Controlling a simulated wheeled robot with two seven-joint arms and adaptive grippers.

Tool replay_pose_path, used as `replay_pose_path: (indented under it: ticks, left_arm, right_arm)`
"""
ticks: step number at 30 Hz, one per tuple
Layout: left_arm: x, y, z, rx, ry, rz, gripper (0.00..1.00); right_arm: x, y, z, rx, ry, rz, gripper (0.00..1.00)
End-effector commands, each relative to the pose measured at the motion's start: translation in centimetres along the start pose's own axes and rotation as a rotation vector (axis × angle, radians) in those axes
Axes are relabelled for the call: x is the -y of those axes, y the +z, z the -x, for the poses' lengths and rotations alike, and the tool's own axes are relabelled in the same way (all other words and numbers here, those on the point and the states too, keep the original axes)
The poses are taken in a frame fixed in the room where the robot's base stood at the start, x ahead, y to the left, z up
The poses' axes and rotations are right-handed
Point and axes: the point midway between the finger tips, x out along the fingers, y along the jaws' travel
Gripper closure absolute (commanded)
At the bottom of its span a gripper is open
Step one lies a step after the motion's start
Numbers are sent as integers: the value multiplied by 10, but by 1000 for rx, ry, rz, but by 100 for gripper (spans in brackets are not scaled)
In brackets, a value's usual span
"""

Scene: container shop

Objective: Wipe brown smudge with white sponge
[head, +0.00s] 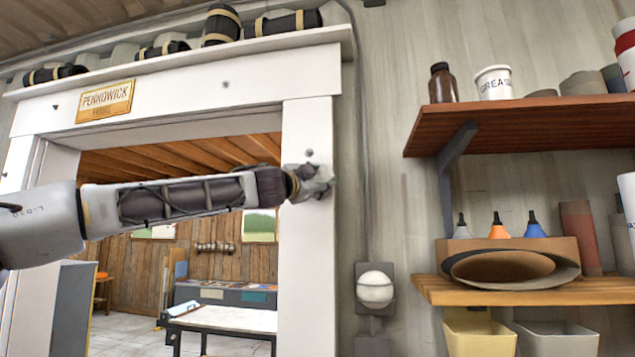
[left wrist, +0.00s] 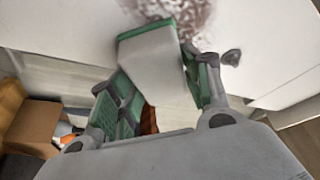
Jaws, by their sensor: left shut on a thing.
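My left gripper (head: 310,184) is at the white upright of the door frame, its arm reaching in from the left. In the left wrist view my left gripper (left wrist: 158,72) has its green-padded fingers shut on a white sponge (left wrist: 155,62) with a green edge. A speckled brown smudge (left wrist: 196,14) is on the white surface at the top of that view, right by the sponge's far end. The sponge covers part of its lower edge; whether they touch, I cannot tell. In the head view the smudge and sponge are not clearly visible behind the gripper. My right gripper is not in view.
The white door frame (head: 306,255) surrounds an open doorway with a white-topped table (head: 235,318) beyond. On the right, a wall lamp (head: 375,289) and wooden shelves (head: 520,124) with bottles and pots stick out from the wall.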

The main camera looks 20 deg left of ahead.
Motion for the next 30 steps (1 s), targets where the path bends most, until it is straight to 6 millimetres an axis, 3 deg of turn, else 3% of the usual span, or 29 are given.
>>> replay_pose_path:
  ticks: [30]
  left_arm:
    - [22,26,8,3,-1,0,71]
  right_arm:
    - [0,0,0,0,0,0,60]
